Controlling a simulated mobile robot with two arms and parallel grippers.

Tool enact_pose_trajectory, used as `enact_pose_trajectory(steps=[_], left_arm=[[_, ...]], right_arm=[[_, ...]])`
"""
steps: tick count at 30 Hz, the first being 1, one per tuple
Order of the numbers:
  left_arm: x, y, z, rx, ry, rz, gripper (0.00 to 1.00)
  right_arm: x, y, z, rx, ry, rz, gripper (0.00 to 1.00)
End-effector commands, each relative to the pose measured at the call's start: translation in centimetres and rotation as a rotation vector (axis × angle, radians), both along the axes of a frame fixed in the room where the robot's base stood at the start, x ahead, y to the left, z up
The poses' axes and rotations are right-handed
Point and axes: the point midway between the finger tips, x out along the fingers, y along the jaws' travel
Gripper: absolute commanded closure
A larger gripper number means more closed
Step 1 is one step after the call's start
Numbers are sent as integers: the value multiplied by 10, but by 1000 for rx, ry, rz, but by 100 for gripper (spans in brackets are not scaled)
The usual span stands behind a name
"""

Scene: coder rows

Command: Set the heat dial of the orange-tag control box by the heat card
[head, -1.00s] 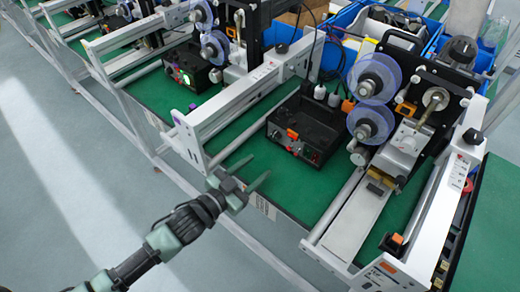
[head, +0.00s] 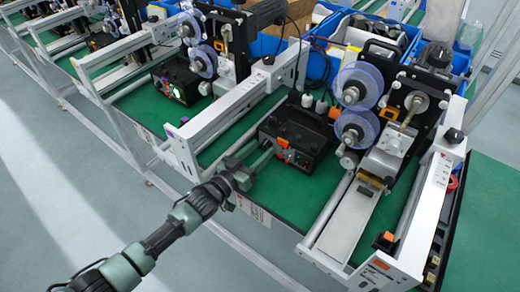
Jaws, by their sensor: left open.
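The black control box (head: 296,134) with the orange tag (head: 281,142) stands on the green bench mat between the white machine frames. Its front face carries small knobs and red and green spots. The heat dial is too small to pick out for sure. My left gripper (head: 258,154) is open at the left end of that front face, its fingers pointing toward the box. I cannot tell whether a fingertip touches it. I cannot make out the heat card. My right gripper is not in view.
A coder machine with clear blue reels (head: 359,84) stands right of the box. A white frame (head: 215,110) runs close on the left. Another black box (head: 176,82) with a green light stands further left. Blue bins (head: 345,28) stand behind. The grey floor in front is open.

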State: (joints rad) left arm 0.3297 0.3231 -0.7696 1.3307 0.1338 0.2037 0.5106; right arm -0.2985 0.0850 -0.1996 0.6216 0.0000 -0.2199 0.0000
Motion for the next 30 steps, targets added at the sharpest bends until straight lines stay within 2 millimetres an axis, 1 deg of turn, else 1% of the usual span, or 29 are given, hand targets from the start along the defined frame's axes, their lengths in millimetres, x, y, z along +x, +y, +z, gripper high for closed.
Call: enact_pose_trajectory(steps=[3, 10, 11, 12, 14, 15, 16, 23, 30], left_arm=[[3, -3, 0, 1, 0, 0, 52], [4, -3, 0, 1, 0, 0, 52], [4, -3, 0, 1, 0, 0, 58], [4, -3, 0, 1, 0, 0, 69], [3, -3, 0, 1, 0, 0, 86], [3, -3, 0, 1, 0, 0, 97], [3, -3, 0, 1, 0, 0, 100], [3, -3, 0, 11, -6, 1, 100], [3, -2, -1, 83, -58, 1, 100]], right_arm=[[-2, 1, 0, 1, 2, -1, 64], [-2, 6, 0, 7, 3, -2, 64], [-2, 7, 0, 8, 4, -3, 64], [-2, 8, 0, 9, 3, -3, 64], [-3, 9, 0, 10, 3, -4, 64], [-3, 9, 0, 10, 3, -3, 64], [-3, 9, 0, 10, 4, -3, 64], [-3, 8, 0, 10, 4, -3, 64], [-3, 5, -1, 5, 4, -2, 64]])
